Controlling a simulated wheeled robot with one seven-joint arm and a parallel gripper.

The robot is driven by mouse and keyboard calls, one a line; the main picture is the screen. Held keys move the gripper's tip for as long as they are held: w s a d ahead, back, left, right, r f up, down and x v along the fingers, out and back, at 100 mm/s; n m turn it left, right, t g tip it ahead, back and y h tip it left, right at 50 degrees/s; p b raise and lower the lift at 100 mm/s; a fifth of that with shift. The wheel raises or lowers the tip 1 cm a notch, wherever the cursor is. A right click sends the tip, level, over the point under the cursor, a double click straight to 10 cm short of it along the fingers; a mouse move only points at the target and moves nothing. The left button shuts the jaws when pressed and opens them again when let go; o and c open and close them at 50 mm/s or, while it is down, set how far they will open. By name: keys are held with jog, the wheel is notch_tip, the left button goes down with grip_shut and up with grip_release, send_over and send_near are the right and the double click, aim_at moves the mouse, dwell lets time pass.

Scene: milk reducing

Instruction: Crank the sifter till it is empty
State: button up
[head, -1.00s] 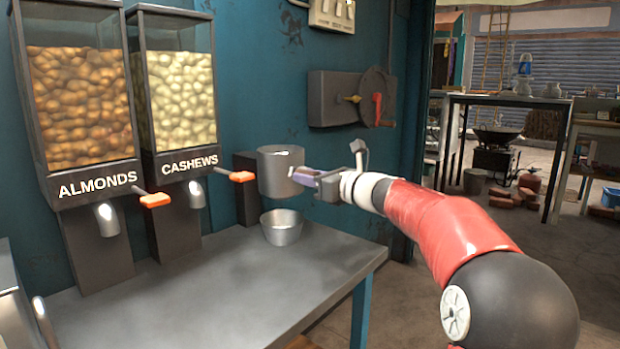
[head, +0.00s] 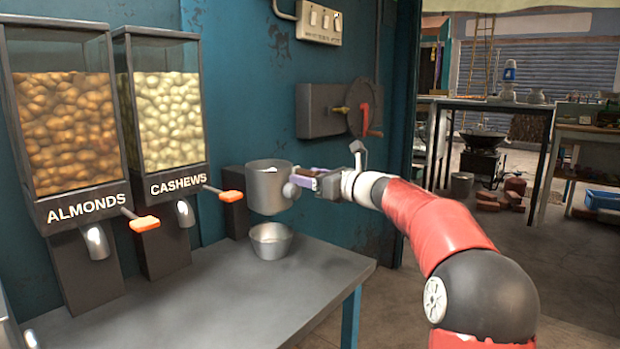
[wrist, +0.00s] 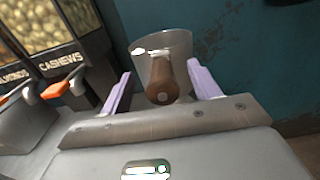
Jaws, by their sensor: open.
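The sifter (head: 267,190) is a grey metal cup fixed to a dark bracket on the wall. It also shows in the wrist view (wrist: 150,48), with a brown crank handle (wrist: 166,78) pointing at the camera. A round grey part (head: 290,190) shows on the sifter's right side. My gripper (wrist: 161,84) is open, with its lilac fingers apart on either side of the brown handle. In the head view my gripper (head: 303,180) is at the sifter's right side. A metal bowl (head: 270,248) stands on the table below the sifter, with something pale inside. The sifter's inside is hidden.
Almond (head: 68,125) and cashew (head: 168,115) dispensers with orange levers stand at the left. A grey table (head: 215,292) lies beneath, its front mostly clear. A wall box with a red crank (head: 365,118) is above my arm.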

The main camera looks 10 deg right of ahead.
jog(key=b+v, duration=0.2)
jog(key=v, duration=1)
jog(key=shift+a, duration=0.1)
jog(key=s+a+f+n+g+h, duration=0.4)
jog(key=s+a+f+n+g, duration=0.2)
jog(key=s+a+f+n, duration=0.75)
jog(key=s+d+f+n+h, duration=0.1)
jog(key=s+f+n+h, duration=0.1)
jog(key=s+n, duration=0.3)
jog(key=s+d+f+n+g+h, duration=0.1)
jog(key=s+f+n+h, duration=0.2)
jog(key=s, duration=0.6)
jog(key=s+d+f+n+g+h, duration=0.1)
jog(key=s+d+f+n+h, duration=0.1)
jog(key=s+f+n, duration=0.4)
jog(key=shift+s+f+n, duration=0.15)
jog(key=shift+s+n, duration=0.2)
jog(key=shift+s, duration=0.5)
